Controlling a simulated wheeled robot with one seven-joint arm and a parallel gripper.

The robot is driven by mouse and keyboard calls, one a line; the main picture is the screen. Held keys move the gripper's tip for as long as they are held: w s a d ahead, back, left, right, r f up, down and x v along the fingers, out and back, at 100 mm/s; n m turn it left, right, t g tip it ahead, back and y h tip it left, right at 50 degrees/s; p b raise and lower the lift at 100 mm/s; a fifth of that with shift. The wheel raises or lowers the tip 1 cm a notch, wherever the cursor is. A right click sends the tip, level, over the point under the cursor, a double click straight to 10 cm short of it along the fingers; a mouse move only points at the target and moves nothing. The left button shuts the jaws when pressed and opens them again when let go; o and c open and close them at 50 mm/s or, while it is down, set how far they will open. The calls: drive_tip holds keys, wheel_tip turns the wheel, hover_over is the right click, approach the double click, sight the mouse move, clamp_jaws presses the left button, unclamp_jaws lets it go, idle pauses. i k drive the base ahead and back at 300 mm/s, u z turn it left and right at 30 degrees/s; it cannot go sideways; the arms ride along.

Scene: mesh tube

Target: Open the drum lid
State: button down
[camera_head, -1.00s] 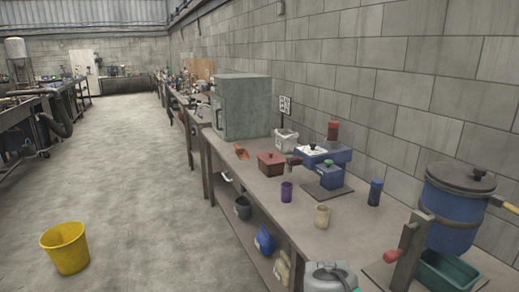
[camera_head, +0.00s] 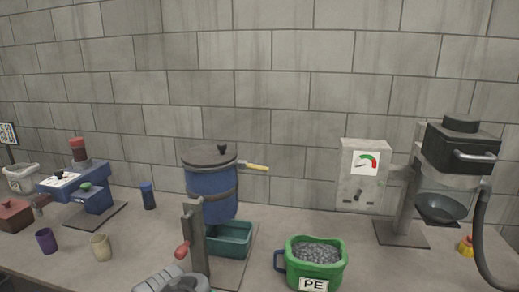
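A blue drum (camera_head: 210,188) stands on the bench, left of the middle of the head view, held in a dark band on a grey post. Its round dark lid (camera_head: 209,155) lies on top, with a small black knob (camera_head: 222,149). The lid looks closed. A yellow handle (camera_head: 257,167) sticks out to the right of the drum. A green-blue tray (camera_head: 231,240) sits under the drum.
A lever with a red grip (camera_head: 182,250) stands in front of the drum. A green bucket of grey pellets (camera_head: 314,262), marked PE, is to the right. Further right are a gauge box (camera_head: 364,172) and a dark machine (camera_head: 463,146). Cups stand at left.

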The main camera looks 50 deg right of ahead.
sight(210, 155)
drive_tip(key=z, duration=0.9)
drive_tip(key=k, duration=1.55)
drive_tip(key=u, duration=0.5)
drive_tip(key=i, duration=0.5)
drive_tip(key=u, duration=0.85)
drive_tip(key=i, duration=0.85)
drive_tip(key=z, duration=0.65)
drive_tip(key=i, duration=0.55)
drive_tip(key=z, duration=0.6)
